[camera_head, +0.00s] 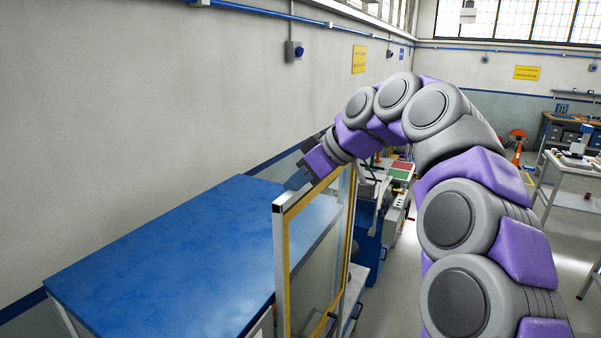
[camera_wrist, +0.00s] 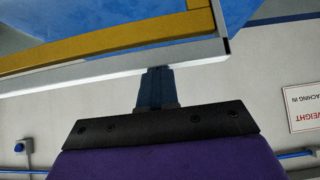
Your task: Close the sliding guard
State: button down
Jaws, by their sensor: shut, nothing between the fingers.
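The sliding guard is a clear panel in a yellow and silver frame (camera_head: 282,250), standing upright beside the blue table in the head view. In the wrist view its silver and yellow bars (camera_wrist: 110,70) cross the upper part of the picture. My gripper (camera_head: 296,180) is at the guard's top edge, near its upper near corner. In the wrist view my gripper (camera_wrist: 158,75) is shut and its tip meets or overlaps the silver bar. I cannot tell whether it touches. Nothing shows between the fingers.
A blue-topped table (camera_head: 160,260) fills the left, along the grey wall. A machine with red and green parts (camera_head: 400,170) stands behind the guard. Open floor (camera_head: 395,300) lies right of the guard, partly behind my arm. A workbench (camera_head: 570,170) stands at far right.

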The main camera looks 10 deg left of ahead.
jog(key=shift+d+f, duration=0.45)
jog(key=shift+d, duration=0.25)
jog(key=shift+d+f, duration=0.4)
jog(key=shift+d, duration=0.3)
jog(key=b, duration=2.4)
send_near(298, 337)
jog(key=x, duration=0.8)
jog(key=shift+s+d+f, duration=0.1)
jog(key=shift+s+f, duration=0.1)
jog(key=shift+f, duration=0.05)
jog(key=shift+d+f, duration=0.1)
